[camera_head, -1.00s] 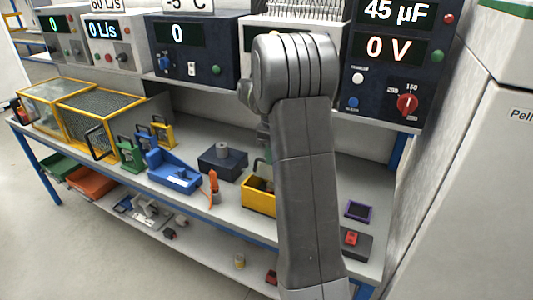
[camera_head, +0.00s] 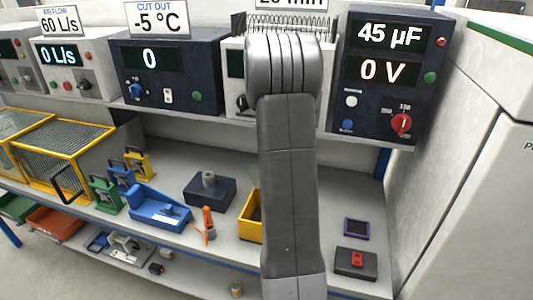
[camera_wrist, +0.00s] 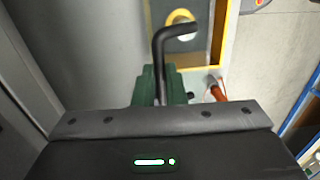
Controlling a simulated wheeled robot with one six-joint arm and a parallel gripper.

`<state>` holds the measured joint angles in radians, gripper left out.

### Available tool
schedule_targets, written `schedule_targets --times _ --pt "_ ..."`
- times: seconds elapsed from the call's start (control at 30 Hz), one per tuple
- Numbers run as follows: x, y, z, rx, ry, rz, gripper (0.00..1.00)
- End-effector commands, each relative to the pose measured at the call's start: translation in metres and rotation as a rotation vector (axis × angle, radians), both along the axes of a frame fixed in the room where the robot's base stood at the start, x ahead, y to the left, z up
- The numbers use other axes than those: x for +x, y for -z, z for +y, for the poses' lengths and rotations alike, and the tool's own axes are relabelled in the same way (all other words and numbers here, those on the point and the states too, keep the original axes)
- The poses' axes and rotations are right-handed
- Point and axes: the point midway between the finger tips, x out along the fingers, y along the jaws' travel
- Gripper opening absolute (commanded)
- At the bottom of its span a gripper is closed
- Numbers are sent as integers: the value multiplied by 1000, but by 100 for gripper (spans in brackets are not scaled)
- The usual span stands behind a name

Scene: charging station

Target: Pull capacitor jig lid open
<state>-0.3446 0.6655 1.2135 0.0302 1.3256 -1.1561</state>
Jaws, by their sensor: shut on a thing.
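A yellow open-topped box (camera_head: 249,229), which looks like the capacitor jig, stands on the bench, partly hidden behind my arm. In the wrist view its yellow rim (camera_wrist: 218,45) shows at the top, with a round yellow and white part inside. A black bent handle (camera_wrist: 177,31), apparently the lid's, rises in front of it. My gripper (camera_wrist: 161,88) is shut on this handle, between two dark green blocks that look like its jaws. In the head view my arm hides the gripper and the handle. The lid panel cannot be made out.
An orange-handled tool (camera_head: 208,224) stands left of the box; it also shows close by in the wrist view (camera_wrist: 215,90). A blue tray (camera_head: 160,208) and dark block (camera_head: 210,190) lie farther left. A dark red-button box (camera_head: 356,264) is at right. Instrument boxes line the shelf above.

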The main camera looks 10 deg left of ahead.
Motion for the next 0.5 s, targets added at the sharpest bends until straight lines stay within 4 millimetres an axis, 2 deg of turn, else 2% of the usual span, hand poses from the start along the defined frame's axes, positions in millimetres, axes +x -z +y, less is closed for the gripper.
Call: schedule_targets --times 0.03,0.5 --pt "-2 8 -3 -2 3 12 0" --pt "-3 8 -9 -3 1 15 0"
